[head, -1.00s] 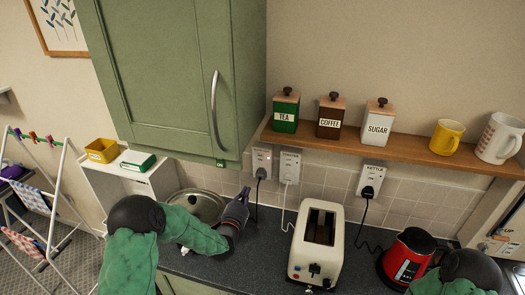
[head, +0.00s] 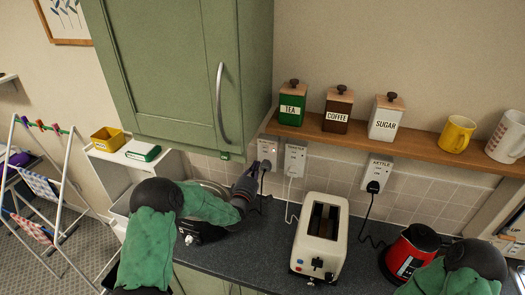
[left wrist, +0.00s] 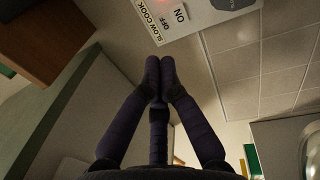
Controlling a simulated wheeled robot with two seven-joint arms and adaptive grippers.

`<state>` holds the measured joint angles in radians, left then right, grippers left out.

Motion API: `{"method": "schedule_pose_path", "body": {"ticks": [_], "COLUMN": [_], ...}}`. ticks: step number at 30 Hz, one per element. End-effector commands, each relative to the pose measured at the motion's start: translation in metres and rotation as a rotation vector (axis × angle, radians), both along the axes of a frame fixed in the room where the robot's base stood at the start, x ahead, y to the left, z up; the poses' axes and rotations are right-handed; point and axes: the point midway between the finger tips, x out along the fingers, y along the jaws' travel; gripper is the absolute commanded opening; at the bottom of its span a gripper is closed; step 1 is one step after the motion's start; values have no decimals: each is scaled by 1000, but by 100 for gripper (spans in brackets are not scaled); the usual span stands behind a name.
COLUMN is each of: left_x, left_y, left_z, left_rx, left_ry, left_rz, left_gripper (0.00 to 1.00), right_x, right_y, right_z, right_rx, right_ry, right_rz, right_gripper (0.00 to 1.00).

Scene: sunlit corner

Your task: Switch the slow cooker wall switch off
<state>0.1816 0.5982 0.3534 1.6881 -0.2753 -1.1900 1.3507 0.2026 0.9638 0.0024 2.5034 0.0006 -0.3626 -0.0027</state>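The slow cooker wall switch plate (head: 267,148) is white and sits on the wall under the green cupboard, with a black plug in its lower part. In the left wrist view the plate (left wrist: 200,14) carries a "SLOW COOK" label, OFF and ON markings and a red glow at the top edge. My left gripper (head: 254,170) is just below and left of the plate. In the left wrist view my left gripper (left wrist: 160,66) has its fingertips together, empty, just short of the plate's labelled edge. My right gripper is out of view.
The slow cooker (head: 201,234) stands behind my left arm. Toaster (head: 320,237) and red kettle (head: 410,252) stand to the right. Toaster plate (head: 295,158) and kettle plate (head: 377,176) are alongside. The green cupboard (head: 170,70) and wooden shelf (head: 400,147) overhang the wall.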

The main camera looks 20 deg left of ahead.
Motion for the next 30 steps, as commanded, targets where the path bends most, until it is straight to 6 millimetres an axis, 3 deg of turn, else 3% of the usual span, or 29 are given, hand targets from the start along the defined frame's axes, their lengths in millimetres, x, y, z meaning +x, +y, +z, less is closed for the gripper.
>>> {"method": "schedule_pose_path", "body": {"ticks": [9,15,21,30], "left_x": [53,76,88,90], "left_y": [-2,-3,-4,-3], "left_z": [7,9,10,11], "left_rx": [0,0,-1,-1], "left_ry": [0,1,2,1], "left_rz": [1,0,0,0], "left_gripper": [0,0,0,0], "right_x": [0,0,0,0], "right_y": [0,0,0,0], "right_z": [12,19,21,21], "right_rx": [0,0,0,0], "right_ry": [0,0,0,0], "right_rz": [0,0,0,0], "right_gripper": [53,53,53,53]}}
